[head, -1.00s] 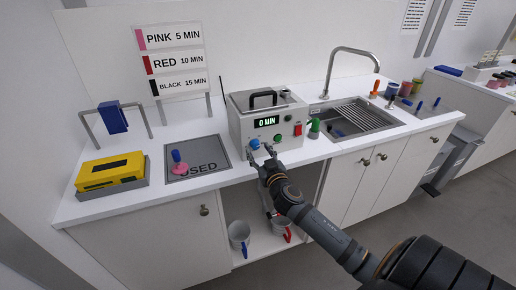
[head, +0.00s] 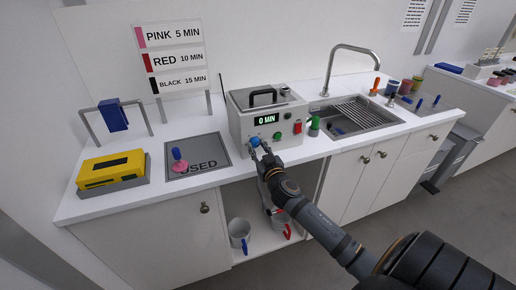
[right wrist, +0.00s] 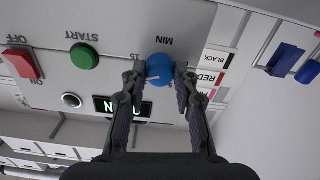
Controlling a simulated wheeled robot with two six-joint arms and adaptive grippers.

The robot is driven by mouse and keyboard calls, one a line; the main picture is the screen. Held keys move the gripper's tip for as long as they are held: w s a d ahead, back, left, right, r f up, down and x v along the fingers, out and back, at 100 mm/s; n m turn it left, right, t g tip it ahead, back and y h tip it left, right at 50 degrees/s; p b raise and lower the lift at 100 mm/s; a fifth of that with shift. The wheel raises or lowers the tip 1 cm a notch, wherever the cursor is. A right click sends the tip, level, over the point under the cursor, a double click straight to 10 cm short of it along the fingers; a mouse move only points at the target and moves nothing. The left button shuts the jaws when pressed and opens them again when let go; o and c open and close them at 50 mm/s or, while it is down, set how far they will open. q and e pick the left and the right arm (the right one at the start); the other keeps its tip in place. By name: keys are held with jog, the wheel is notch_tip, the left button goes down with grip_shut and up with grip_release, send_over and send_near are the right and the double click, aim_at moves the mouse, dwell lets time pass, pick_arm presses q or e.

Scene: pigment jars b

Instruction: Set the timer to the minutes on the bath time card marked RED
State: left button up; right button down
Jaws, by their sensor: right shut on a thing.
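The display (right wrist: 122,107) is partly hidden by a finger there. The card sign (head: 173,61) reads PINK 5 MIN, RED 10 MIN, BLACK 15 MIN. My left gripper is out of view.
On the box are a green START button (right wrist: 84,56) and a red OFF/ON switch (right wrist: 23,64). A yellow device (head: 108,170) and a grey USED mat (head: 215,155) lie to the left. A sink (head: 365,118) is to the right. Mugs (head: 239,232) stand on the shelf below.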

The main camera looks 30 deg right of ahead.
jog(key=n, duration=0.3)
jog(key=shift+n, duration=0.3)
jog(key=shift+n+p, duration=0.3)
jog(key=shift+n, duration=1.3)
jog(key=c, duration=1)
grip_release()
jog(key=v, duration=1.2)
jog(key=shift+r, duration=0.1)
